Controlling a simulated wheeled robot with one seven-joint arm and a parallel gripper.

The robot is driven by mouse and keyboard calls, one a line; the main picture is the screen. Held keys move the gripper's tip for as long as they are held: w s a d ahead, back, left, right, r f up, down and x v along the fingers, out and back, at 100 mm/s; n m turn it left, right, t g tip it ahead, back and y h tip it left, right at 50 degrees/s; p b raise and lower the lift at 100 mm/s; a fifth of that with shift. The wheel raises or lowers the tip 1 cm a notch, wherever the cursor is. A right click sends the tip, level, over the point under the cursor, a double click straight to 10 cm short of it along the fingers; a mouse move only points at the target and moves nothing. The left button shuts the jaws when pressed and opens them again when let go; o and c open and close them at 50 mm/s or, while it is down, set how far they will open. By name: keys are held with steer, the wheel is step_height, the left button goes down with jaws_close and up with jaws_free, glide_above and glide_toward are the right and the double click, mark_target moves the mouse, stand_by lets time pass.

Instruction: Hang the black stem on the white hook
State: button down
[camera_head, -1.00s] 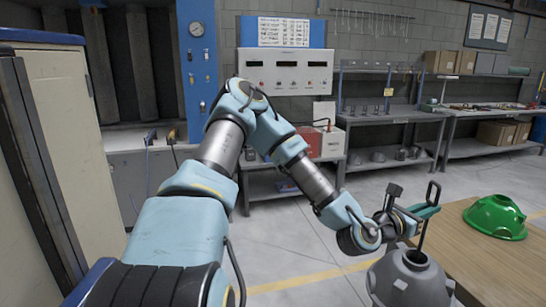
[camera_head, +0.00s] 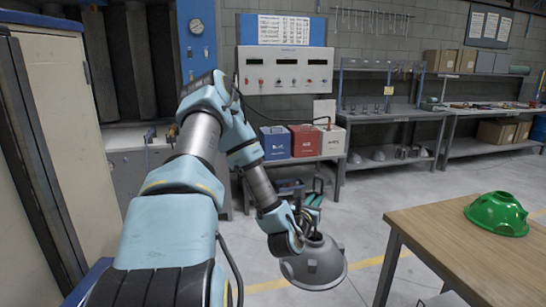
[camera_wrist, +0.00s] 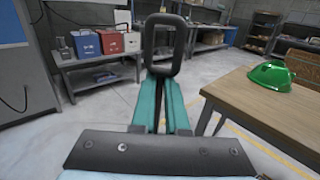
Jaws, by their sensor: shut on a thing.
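The black stem shows in the wrist view as an upright rounded loop (camera_wrist: 149,45) between the tips of my teal gripper fingers (camera_wrist: 162,88). My gripper is shut on the stem; in the head view my gripper (camera_head: 313,204) is small and partly hidden by my wrist. A grey dome-shaped hood (camera_head: 318,268) hangs below it, opening downward, over the floor left of the wooden table. The hood is not visible in the wrist view. I cannot make out a white hook in either view.
A green hood (camera_head: 496,214) sits on the wooden table (camera_head: 455,262) at right. Blue (camera_head: 275,143), red (camera_head: 305,141) and white (camera_head: 332,142) boxes stand on a grey bench behind. A pale cabinet (camera_head: 65,130) is close at left. Floor between bench and table is clear.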

steer(key=w+a+n+t+y, duration=0.1)
steer(key=a+y, duration=0.3)
steer(key=a, duration=0.7)
steer(key=w+a+r+n+t+y+b, duration=0.1)
steer(key=w+a+n+y, duration=0.2)
steer(key=a, duration=0.9)
steer(key=shift+w+a+n+y, duration=0.25)
steer(key=shift+w+n+y, duration=0.1)
steer(key=shift+n+y, duration=0.3)
steer(key=shift+s+d+r, duration=0.1)
steer(key=shift+s, duration=0.05)
